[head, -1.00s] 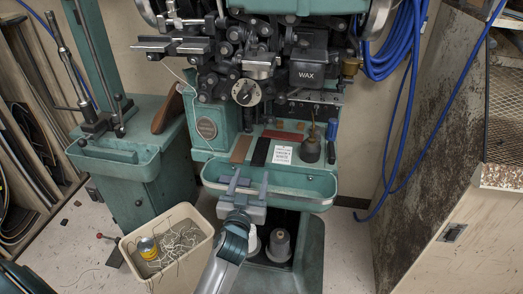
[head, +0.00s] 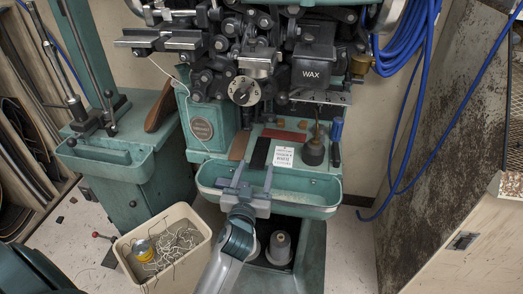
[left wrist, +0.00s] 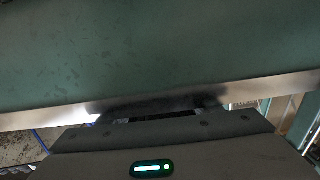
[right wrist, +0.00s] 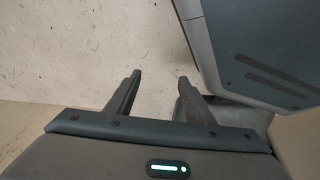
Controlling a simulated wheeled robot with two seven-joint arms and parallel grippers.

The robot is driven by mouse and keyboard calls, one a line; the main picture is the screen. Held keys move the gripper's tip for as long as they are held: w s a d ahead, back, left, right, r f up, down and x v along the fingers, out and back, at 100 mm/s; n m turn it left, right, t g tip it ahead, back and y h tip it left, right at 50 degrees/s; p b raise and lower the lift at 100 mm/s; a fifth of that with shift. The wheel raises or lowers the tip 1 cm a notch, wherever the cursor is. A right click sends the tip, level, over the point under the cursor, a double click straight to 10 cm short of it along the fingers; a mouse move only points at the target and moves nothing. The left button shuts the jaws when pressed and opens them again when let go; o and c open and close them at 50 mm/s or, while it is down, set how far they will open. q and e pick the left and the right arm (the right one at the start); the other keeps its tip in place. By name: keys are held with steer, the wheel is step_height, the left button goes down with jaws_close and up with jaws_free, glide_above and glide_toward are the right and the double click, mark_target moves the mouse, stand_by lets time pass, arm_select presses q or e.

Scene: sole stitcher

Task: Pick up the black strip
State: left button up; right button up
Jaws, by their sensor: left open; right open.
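The black strip (head: 259,153) lies on the green machine's ledge in the head view, between a brown strip and a white printed card. My left gripper (head: 253,176) is open and empty, its two fingers pointing toward the ledge. In the head view it overlaps the front of the green tray, just below the strip. The left wrist view shows mostly a green surface with a pale edge; the fingertips and the strip do not show there. My right gripper (right wrist: 160,77) is open and empty over a pale floor, seen only in the right wrist view.
The brown strip (head: 239,146), white card (head: 284,157), red strip (head: 284,134) and dark oil can (head: 314,152) crowd the ledge around the strip. The green tray (head: 325,197) juts out in front. A bin of thread (head: 202,232) stands on the floor at lower left.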

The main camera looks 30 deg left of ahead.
arm_select(q)
steer(key=c, duration=1.1)
steer(key=shift+w, duration=0.1)
arm_select(e)
steer(key=shift+w+r, duration=0.1)
steer(key=shift+w, duration=0.2)
arm_select(q)
steer(key=shift+r, duration=0.15)
arm_select(e)
steer(key=shift+r, duration=0.1)
